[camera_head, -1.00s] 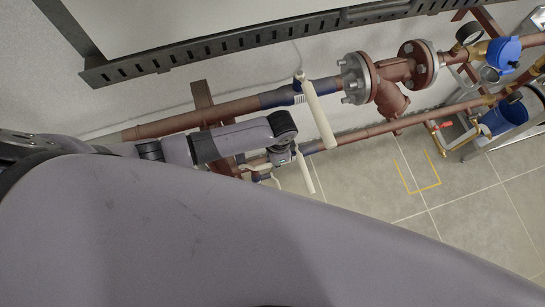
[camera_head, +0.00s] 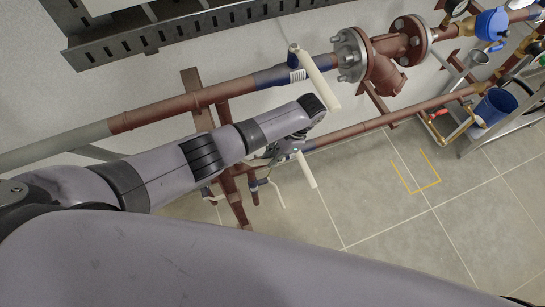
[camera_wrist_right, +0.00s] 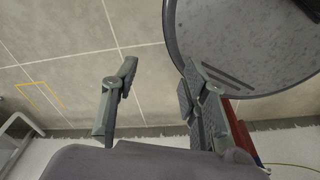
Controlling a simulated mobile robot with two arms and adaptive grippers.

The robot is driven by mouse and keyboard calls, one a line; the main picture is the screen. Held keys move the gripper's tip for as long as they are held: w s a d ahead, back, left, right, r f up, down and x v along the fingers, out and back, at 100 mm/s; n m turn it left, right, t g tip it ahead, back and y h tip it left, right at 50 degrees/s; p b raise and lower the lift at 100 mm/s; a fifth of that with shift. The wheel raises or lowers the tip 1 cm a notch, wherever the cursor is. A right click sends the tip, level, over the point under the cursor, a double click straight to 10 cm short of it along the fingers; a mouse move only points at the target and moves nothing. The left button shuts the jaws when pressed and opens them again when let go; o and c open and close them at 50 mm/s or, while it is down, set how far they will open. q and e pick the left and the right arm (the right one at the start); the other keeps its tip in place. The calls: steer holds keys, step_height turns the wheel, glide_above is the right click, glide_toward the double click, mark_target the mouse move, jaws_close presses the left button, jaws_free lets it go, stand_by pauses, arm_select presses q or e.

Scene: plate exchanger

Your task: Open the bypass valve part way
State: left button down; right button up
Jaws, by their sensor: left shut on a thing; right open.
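My left gripper (camera_head: 274,153) is low beside the lower red pipe, next to a valve with a white lever (camera_head: 306,170). It is shut on a small part there, apparently a valve handle. My wrist partly hides the fingers and what they hold, so I cannot tell exactly which handle it is. A thin pale lever (camera_head: 276,194) hangs just below the gripper. A larger white lever (camera_head: 319,80) sits on the upper pipe's valve, above my wrist. My right gripper (camera_wrist_right: 158,82) is open and empty in the right wrist view, above the floor.
The upper red pipe (camera_head: 185,102) carries a flanged strainer (camera_head: 385,62). A slotted steel rail (camera_head: 165,30) runs above. A blue bucket (camera_head: 496,106) stands at right by a metal frame. A round grey surface (camera_wrist_right: 240,45) is close to the right gripper. The tiled floor is mostly clear.

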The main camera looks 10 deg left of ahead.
arm_select(q)
steer(key=c, duration=1.9)
jaws_free()
steer(key=shift+o, duration=1.5)
steer(key=shift+r, duration=0.1)
steer(key=v, duration=0.7)
steer(key=shift+r, duration=0.1)
arm_select(e)
steer(key=shift+s+d, duration=0.1)
steer(key=shift+s, duration=0.95)
arm_select(q)
steer(key=shift+d, duration=0.15)
